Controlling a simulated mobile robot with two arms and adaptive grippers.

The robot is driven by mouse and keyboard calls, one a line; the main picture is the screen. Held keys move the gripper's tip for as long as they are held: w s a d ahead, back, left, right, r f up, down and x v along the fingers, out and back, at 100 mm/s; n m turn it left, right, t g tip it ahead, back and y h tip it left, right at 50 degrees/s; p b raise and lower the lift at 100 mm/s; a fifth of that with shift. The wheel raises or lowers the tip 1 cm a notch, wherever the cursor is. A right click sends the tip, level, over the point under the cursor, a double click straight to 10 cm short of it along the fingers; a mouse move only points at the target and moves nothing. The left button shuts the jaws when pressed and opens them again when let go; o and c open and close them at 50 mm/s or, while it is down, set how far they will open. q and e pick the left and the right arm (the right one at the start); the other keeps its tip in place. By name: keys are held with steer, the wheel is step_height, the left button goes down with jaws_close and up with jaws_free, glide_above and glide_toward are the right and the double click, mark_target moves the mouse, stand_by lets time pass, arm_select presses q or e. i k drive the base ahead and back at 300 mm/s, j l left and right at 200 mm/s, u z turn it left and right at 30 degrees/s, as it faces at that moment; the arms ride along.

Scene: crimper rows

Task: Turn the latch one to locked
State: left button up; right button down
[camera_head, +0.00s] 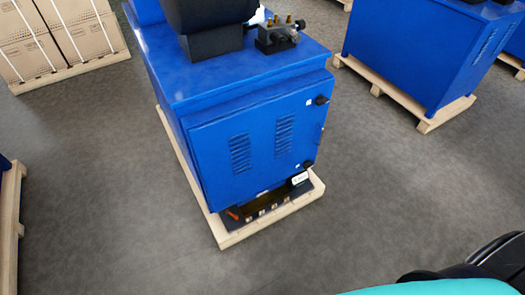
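A blue machine cabinet (190,85) stands on a wooden pallet in the middle of the head view. Its front door (262,142) looks closed and has two vent panels. Two small dark latches sit near the door's right edge, an upper latch (321,100) and a lower latch (308,164). Each has a tiny pale label beside it. I cannot tell which is latch one, and they are too small to read as locked or unlocked. Neither of my grippers is in view.
The pallet (228,240) juts out around the cabinet's base. Another blue cabinet (408,55) on a pallet stands at upper right, and stacked cartons (30,48) at upper left. The grey floor (385,185) before and right of the cabinet is clear.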

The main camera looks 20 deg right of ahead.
mark_target(307, 165)
steer(key=i+l+z, duration=0.1)
steer(key=z, duration=0.25)
steer(key=i+z, duration=0.15)
steer(key=z, duration=0.25)
steer(key=i+z, duration=0.15)
steer(key=z, duration=0.2)
steer(key=u, duration=0.6)
steer(key=i+l+u, duration=0.1)
steer(key=l+u, duration=1.05)
